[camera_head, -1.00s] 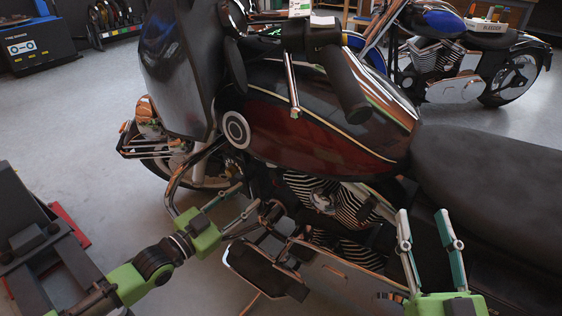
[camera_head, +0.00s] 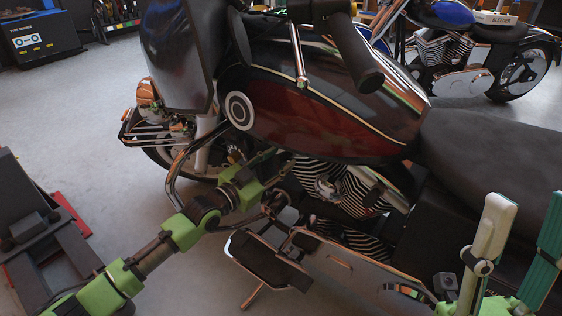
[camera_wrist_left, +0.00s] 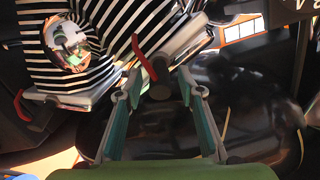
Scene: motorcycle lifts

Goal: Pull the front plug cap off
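The motorcycle engine with striped cooling fins (camera_head: 318,178) sits below the dark red tank. In the left wrist view, a dark round piece beside a red lead (camera_wrist_left: 147,60) looks like the front plug cap (camera_wrist_left: 160,91). My left gripper (camera_head: 275,160) reaches in at the front of the engine. In the left wrist view its fingers (camera_wrist_left: 160,75) are spread, with the cap between them; I cannot tell whether they touch it. The cap is not clear in the head view. My right gripper (camera_head: 528,212) is open and empty, near the seat at lower right.
The dark red tank (camera_head: 320,125) and handlebar grip (camera_head: 356,58) lie above the engine. A chrome crash bar (camera_head: 175,175) curves close to my left wrist. The footboard (camera_head: 265,258) juts out below. Another dark piece with a red lead (camera_wrist_left: 20,106) shows at left in the left wrist view.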

